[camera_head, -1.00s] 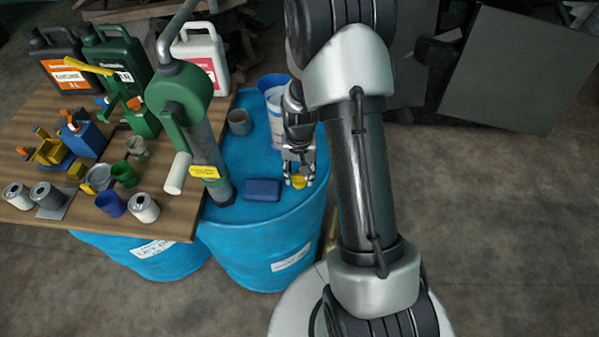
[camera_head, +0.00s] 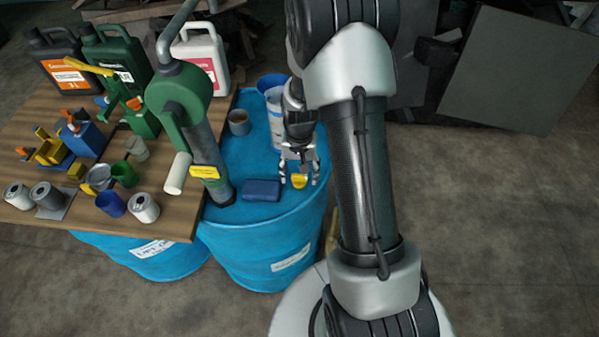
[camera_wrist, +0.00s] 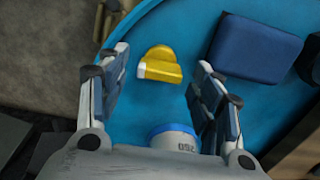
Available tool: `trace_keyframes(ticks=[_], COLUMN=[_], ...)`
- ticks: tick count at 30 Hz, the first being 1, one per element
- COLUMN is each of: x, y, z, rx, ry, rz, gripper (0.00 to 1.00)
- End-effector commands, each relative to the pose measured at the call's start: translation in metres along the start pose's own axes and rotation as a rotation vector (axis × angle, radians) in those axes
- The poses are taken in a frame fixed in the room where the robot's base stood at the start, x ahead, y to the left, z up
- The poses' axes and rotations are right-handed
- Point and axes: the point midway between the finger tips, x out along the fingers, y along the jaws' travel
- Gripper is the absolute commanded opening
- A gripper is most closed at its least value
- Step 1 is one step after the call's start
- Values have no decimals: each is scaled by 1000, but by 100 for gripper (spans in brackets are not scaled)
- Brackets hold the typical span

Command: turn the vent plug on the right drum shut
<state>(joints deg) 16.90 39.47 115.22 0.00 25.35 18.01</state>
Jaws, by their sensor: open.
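The yellow vent plug (camera_head: 299,181) is on the top of the right blue drum (camera_head: 256,215), near its front edge. In the wrist view the yellow plug (camera_wrist: 160,66) has a rounded top and a paler edge, and it lies between and beyond my fingertips. My gripper (camera_head: 299,178) is open above the drum top, with one finger on each side of the plug. In the wrist view my gripper (camera_wrist: 162,75) shows a gap between both fingers and the plug. The plug's thread and seat are hidden.
A dark blue block (camera_head: 262,190) lies left of the plug. A green hand pump (camera_head: 190,120) stands further left, beside a wooden board (camera_head: 120,205) with cans and jugs. A grey cup (camera_head: 239,123) and a blue-and-white container (camera_head: 275,122) stand behind on the drum.

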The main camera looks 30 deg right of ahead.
Motion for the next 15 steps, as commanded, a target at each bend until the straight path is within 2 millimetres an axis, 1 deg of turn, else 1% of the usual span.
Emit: trace_keyframes(ticks=[5, 9, 12, 15], x=[-33, -64, -83, -98], y=[0, 0, 0, 0], z=[-2, -1, -1, 0], rx=[0, 0, 0, 0], ry=[7, 6, 6, 3], rz=[-2, -2, -2, -1], gripper=[60, 60, 60, 60])
